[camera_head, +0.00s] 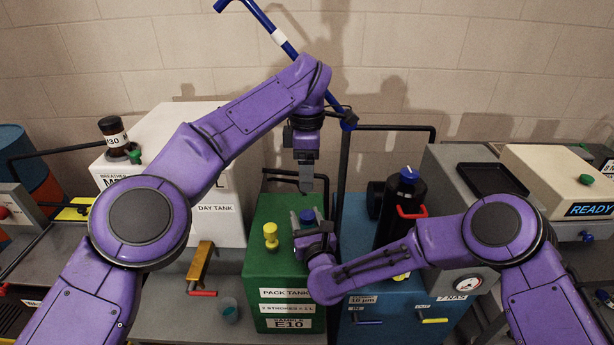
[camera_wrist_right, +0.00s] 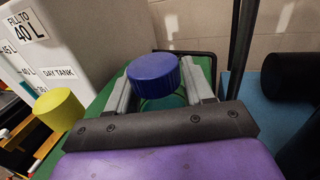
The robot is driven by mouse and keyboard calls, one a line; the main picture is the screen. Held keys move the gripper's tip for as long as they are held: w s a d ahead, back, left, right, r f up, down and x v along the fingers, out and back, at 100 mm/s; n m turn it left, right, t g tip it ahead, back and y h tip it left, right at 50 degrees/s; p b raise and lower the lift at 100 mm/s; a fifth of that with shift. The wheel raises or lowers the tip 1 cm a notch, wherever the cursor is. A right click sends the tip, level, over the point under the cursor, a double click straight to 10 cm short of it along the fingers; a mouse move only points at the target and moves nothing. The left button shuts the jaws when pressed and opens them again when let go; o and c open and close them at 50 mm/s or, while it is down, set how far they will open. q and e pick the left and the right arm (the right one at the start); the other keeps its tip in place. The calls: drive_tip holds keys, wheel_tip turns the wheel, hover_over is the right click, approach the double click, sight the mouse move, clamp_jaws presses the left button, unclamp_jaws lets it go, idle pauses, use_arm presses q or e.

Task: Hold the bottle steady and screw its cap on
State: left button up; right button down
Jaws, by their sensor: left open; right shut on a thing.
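A blue ribbed cap (camera_head: 307,215) sits at the top of the green pack tank, and it fills the middle of the right wrist view (camera_wrist_right: 153,78). Below it shows a small part of a greenish bottle (camera_wrist_right: 165,103); the rest is hidden by my gripper. My right gripper (camera_head: 309,230) is shut around the bottle just under the cap, with one grey finger on each side. I cannot tell how far the cap is seated. My left gripper (camera_head: 306,182) is open and empty, pointing down above the cap with a gap between them.
The green pack tank (camera_head: 270,263) carries a yellow knob (camera_head: 270,236). A black canister (camera_head: 400,200) with a red handle stands to the right. A white day tank (camera_head: 216,228) and a dark bottle (camera_head: 112,130) are at left. Black pipes (camera_head: 395,128) run behind my left gripper.

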drive_tip(key=shift+c, duration=1.7)
unclamp_jaws()
use_arm(q)
drive_tip(key=shift+f, duration=0.1)
use_arm(e)
drive_tip(key=shift+s+f, duration=0.1)
drive_tip(key=shift+s, duration=0.15)
use_arm(q)
wheel_tip(320, 180, down, 4)
drive_tip(key=b, duration=0.3)
drive_tip(key=shift+b, duration=0.4)
use_arm(e)
drive_tip(key=v, duration=0.9)
drive_tip(key=shift+s+d, duration=0.2)
drive_tip(key=shift+s, duration=0.25)
use_arm(q)
drive_tip(key=shift+r, duration=0.2)
